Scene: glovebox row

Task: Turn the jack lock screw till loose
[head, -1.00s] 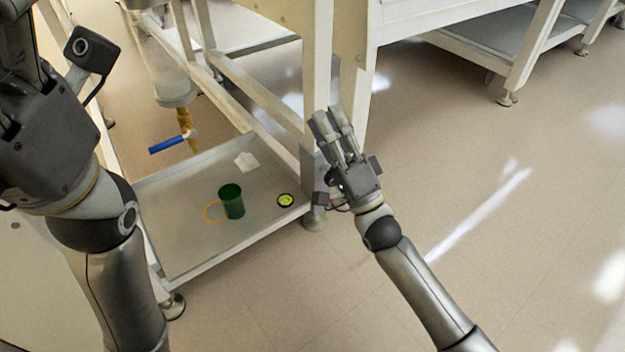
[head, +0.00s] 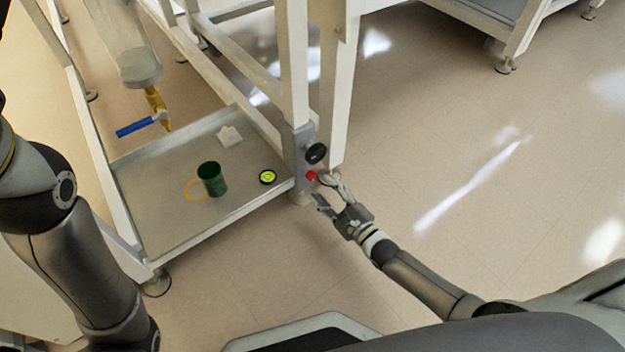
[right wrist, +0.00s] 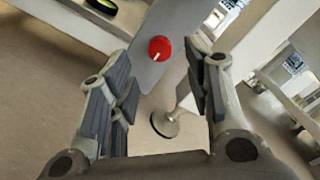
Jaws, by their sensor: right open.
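The red knob (head: 311,175), which looks like the jack lock screw, sits on a grey bracket (head: 299,150) at the bottom of the frame's leg. A black round knob (head: 316,153) is just above it. In the right wrist view the red knob (right wrist: 160,48) shows a pale pointer line and lies beyond and between the fingertips. My right gripper (head: 325,192) is open and empty, just right of and below the red knob, apart from it. In the right wrist view its fingers (right wrist: 163,92) stand wide on both sides. My left gripper is out of view.
A low metal tray shelf (head: 165,222) holds a green cup (head: 211,179), a yellow ring (head: 190,190), a round bubble level (head: 268,177) and a crumpled white piece (head: 229,136). Open floor lies to the right.

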